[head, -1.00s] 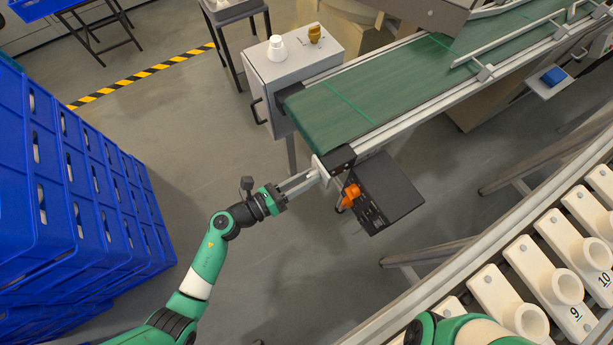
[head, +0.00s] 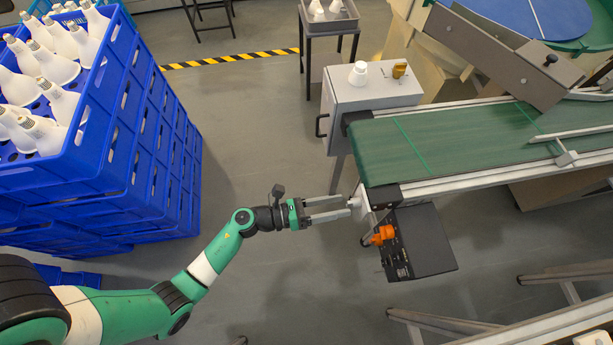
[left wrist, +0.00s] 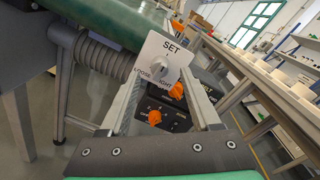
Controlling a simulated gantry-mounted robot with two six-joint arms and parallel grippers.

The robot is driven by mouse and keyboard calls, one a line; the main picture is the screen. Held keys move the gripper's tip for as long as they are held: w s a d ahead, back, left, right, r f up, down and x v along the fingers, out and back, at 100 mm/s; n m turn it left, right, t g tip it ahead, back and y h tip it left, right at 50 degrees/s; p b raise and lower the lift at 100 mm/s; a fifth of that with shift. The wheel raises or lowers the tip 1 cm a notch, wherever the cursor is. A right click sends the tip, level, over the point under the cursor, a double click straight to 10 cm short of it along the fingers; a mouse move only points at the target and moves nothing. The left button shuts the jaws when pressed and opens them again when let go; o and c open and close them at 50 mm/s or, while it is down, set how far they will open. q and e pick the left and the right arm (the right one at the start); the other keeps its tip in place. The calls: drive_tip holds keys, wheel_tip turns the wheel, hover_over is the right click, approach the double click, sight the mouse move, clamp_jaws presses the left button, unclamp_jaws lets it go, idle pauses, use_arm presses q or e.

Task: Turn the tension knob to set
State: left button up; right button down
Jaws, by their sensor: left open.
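The tension knob (left wrist: 158,67) is a small pale grey knob on a white plate (left wrist: 166,48) marked SET at the top and LOOSE at the lower left; the word at lower right is partly covered. In the head view the plate (head: 364,205) stands at the near left end of the green conveyor. My left gripper (head: 347,207) is open, with its fingertips close to the plate. In the left wrist view its two fingers (left wrist: 163,78) lie on either side of the knob. I cannot tell whether they touch it. My right gripper is not in view.
A black control box (head: 424,243) with orange knobs (head: 382,235) hangs just below the plate. The conveyor belt (head: 450,145) runs off to the right. Stacked blue crates (head: 110,165) with white bulbs stand at the left. Open floor lies between crates and conveyor.

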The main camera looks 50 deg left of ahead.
use_arm(q)
drive_tip(key=p+v, duration=0.1)
drive_tip(key=v, duration=0.7)
drive_tip(key=shift+s+a+p, duration=0.15)
drive_tip(key=shift+s+p, duration=0.15)
drive_tip(key=shift+p, duration=0.1)
